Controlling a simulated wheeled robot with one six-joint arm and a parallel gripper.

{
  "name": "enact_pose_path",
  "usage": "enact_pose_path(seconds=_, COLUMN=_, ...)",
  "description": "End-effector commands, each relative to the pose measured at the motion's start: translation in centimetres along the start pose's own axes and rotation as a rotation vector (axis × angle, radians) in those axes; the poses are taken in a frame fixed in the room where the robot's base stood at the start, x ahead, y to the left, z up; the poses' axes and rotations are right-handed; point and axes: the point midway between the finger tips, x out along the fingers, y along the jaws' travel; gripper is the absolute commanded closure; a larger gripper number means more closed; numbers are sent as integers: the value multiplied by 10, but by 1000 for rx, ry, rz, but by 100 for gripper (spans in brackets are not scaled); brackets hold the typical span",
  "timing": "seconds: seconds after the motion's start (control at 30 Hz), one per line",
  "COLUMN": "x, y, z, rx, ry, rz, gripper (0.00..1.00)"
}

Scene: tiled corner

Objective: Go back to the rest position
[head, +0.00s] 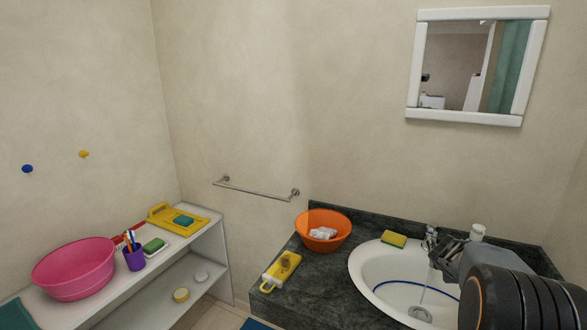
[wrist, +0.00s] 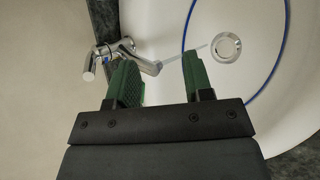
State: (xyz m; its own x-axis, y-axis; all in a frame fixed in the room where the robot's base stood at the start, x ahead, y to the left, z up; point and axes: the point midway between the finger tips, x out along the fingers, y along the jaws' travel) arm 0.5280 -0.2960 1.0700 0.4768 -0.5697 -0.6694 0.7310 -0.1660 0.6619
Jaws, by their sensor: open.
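My gripper (head: 446,252) is at the right of the head view, over the sink's back right side near the faucet (head: 430,238). In the wrist view my gripper (wrist: 159,62) shows two green fingers spread apart with nothing between them. The faucet (wrist: 112,52) lies just beyond the left finger, and the drain (wrist: 226,46) is to the right. My arm hides the right part of the sink (head: 366,262).
A white bottle (head: 477,232) stands close behind my gripper. A sponge (head: 394,239), an orange bowl (head: 323,229) and a yellow object (head: 281,270) rest on the dark counter (head: 325,292). A shelf (head: 208,238) at left holds a pink basin (head: 75,270).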

Motion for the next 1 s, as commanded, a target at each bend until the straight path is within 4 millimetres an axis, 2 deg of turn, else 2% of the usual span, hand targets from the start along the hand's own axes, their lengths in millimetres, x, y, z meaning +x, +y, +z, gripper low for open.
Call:
enact_pose_path(seconds=0.03, x=-30, y=-24, z=-9, rx=242, ry=-3, rz=-82, gripper=53)
enact_pose_path(seconds=0.1, x=-70, y=-61, z=-26, rx=573, ry=-17, rz=-216, gripper=53)
enact_pose_path(seconds=0.2, x=-126, y=-110, z=-53, rx=921, ry=-35, rz=-392, gripper=53)
enact_pose_path(seconds=0.3, x=-179, y=-152, z=-78, rx=1150, ry=-39, rz=-547, gripper=53)
enact_pose_path(seconds=0.43, x=-230, y=-189, z=-102, rx=1274, ry=0, rz=-682, gripper=53)
enact_pose_path(seconds=0.57, x=-261, y=-204, z=-114, rx=1276, ry=89, rz=-714, gripper=53)
enact_pose_path(seconds=0.7, x=-279, y=-201, z=-117, rx=1255, ry=165, rz=-682, gripper=53)
enact_pose_path(seconds=0.83, x=-287, y=-198, z=-119, rx=1240, ry=202, rz=-667, gripper=53)
enact_pose_path(seconds=1.0, x=-288, y=-198, z=-120, rx=1234, ry=204, rz=-668, gripper=53)
